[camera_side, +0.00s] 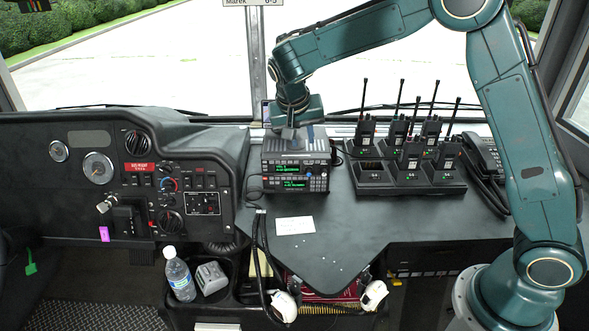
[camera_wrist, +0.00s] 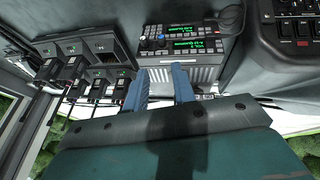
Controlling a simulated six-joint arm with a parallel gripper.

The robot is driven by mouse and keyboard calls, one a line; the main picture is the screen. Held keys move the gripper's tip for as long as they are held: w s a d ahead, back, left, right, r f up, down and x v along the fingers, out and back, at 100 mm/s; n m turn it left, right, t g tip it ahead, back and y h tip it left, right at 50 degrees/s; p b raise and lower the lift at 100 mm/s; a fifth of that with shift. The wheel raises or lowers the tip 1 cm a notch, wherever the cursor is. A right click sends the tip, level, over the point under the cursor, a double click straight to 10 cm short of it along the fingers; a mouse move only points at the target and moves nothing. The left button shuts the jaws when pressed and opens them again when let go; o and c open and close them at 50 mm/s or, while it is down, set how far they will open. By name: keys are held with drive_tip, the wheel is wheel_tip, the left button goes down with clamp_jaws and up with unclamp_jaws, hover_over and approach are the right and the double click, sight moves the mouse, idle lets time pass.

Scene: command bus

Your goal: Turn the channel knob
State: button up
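The black radio stack (camera_side: 295,158) with two green-lit displays sits on the dash table, left of the handheld radios. In the wrist view the radio stack (camera_wrist: 178,74) appears upside down at the top centre. Its face carries displays, a keypad and small controls. I cannot tell which small control is the channel knob. My gripper (camera_side: 299,136) is just above the top of the stack, pointing down. In the wrist view its two blue fingers (camera_wrist: 160,72) stand apart with nothing seen between them. I cannot tell whether the fingertips touch the radio.
A charger tray (camera_side: 408,183) with several handheld radios stands right of the stack, beside a desk phone (camera_side: 482,155). A paper card (camera_side: 295,225) lies in front. The driver's dash panel (camera_side: 190,190) is at left. The table in front is mostly clear.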

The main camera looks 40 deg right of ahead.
sight(308, 171)
drive_tip(key=shift+w+f, duration=0.25)
drive_tip(key=shift+f, duration=0.1)
drive_tip(key=shift+f, duration=0.1)
drive_tip(key=x, duration=1.3)
drive_tip(key=shift+d+f, duration=0.1)
drive_tip(key=shift+f, duration=0.15)
clamp_jaws()
